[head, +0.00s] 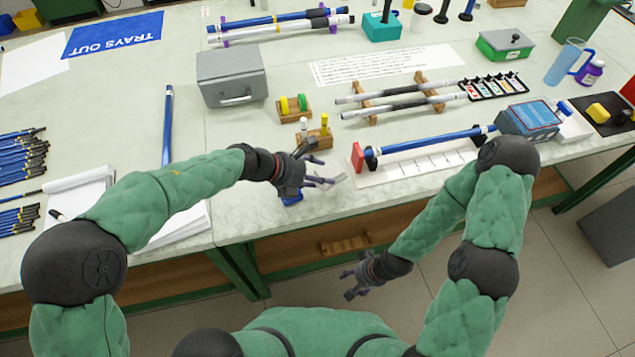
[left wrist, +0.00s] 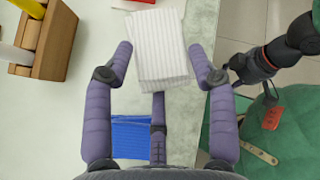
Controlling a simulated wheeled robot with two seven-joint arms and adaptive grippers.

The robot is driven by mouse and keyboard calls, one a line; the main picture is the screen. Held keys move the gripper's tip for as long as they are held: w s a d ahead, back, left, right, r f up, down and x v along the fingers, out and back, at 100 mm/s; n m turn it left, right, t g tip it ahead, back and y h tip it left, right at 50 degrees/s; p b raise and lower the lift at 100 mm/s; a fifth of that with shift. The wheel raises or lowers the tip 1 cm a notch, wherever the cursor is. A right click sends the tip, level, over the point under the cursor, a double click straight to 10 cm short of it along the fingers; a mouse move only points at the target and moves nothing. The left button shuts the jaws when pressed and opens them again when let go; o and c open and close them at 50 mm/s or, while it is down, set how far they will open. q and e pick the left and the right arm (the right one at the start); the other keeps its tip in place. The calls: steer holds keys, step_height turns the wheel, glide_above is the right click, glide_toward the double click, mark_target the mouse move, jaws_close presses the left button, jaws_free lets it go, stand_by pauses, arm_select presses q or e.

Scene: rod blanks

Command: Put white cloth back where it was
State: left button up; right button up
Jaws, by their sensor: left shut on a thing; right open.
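The white cloth (head: 331,172) is a folded, ribbed pad, and it also shows in the left wrist view (left wrist: 158,42). My left gripper (head: 318,180) is shut on it near the table's front edge; its fingers (left wrist: 161,62) lie on both sides of the cloth. In the head view the hand partly covers the cloth. I cannot tell whether it touches the table. A blue cloth (left wrist: 130,136) lies on the table beside the left gripper, partly hidden by a finger; it shows small in the head view (head: 291,199). My right gripper (head: 356,285) is open and empty, in front of the table.
A wooden block with white and yellow plugs (head: 314,139) stands just behind the left hand. To the right, a blue rod (head: 430,142) rests in a white fixture with a red end plate (head: 357,156). A grey box (head: 232,77) stands farther back. An open notebook (head: 180,222) lies left.

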mark_target(317, 184)
arm_select(q)
steer(key=shift+f+b, duration=0.5)
steer(key=shift+f, duration=0.7)
steer(key=shift+f, duration=0.1)
steer(key=shift+f+b, duration=0.4)
steer(key=shift+f, duration=0.05)
steer(key=o, duration=0.9)
